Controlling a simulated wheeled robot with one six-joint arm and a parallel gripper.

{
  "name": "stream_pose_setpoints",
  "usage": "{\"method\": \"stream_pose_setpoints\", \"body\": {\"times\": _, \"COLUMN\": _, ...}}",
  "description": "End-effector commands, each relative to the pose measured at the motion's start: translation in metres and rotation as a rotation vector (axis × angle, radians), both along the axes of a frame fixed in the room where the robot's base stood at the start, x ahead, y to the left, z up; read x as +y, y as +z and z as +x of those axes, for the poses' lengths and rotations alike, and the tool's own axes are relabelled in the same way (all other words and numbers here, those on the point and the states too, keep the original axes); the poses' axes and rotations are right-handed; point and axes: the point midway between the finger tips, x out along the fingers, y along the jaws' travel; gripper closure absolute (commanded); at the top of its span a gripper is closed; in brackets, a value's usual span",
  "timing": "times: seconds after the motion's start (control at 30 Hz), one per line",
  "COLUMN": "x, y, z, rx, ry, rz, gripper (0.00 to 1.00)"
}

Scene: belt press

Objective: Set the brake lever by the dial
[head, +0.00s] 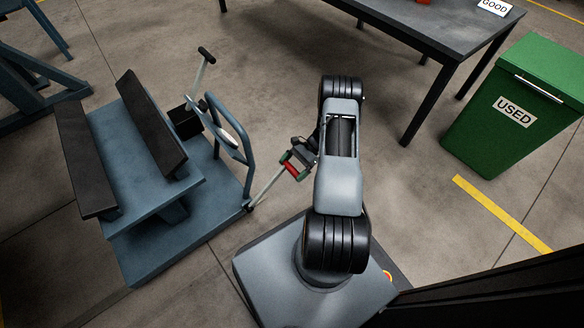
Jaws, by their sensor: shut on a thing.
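The belt press is a blue-grey stand with a low base plate (145,262). A lever with a pale rod (266,188) rises from the base's right corner, tilted to the right, and ends in a red grip (292,168). I take it to be the brake lever. My gripper (291,166) is shut on this red grip, and its jaws partly hide it. A pale dial disc (229,128) stands by the blue hoop frame, seen nearly edge-on. Its reading cannot be made out.
A second lever with a black handle (206,55) rises behind the dial, near a black box (184,122). Two black slabs (150,115) top the stand. A table (440,25) with a GOOD label and a green USED bin (520,110) stand right. Floor between is clear.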

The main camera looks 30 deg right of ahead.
Motion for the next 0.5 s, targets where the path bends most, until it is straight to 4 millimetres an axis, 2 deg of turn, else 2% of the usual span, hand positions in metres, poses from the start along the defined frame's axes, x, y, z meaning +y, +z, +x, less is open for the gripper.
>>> {"method": "stream_pose_setpoints", "body": {"times": 0.07, "x": -0.0048, "y": -0.0034, "z": 0.0012, "rx": -0.008, "ry": -0.006, "rz": -0.017, "gripper": 0.51}}
{"method": "stream_pose_setpoints", "body": {"times": 0.1, "x": -0.0049, "y": -0.0033, "z": 0.0011, "rx": -0.007, "ry": -0.005, "rz": -0.016, "gripper": 0.04}}
{"method": "stream_pose_setpoints", "body": {"times": 0.17, "x": -0.0041, "y": -0.0031, "z": 0.001, "rx": -0.007, "ry": -0.004, "rz": -0.015, "gripper": 0.0}}
{"method": "stream_pose_setpoints", "body": {"times": 0.4, "x": -0.0013, "y": -0.0009, "z": 0.0018, "rx": -0.004, "ry": 0.004, "rz": -0.012, "gripper": 0.0}}
{"method": "stream_pose_setpoints", "body": {"times": 0.5, "x": -0.0075, "y": 0.0039, "z": 0.0027, "rx": -0.004, "ry": 0.003, "rz": -0.011, "gripper": 0.0}}
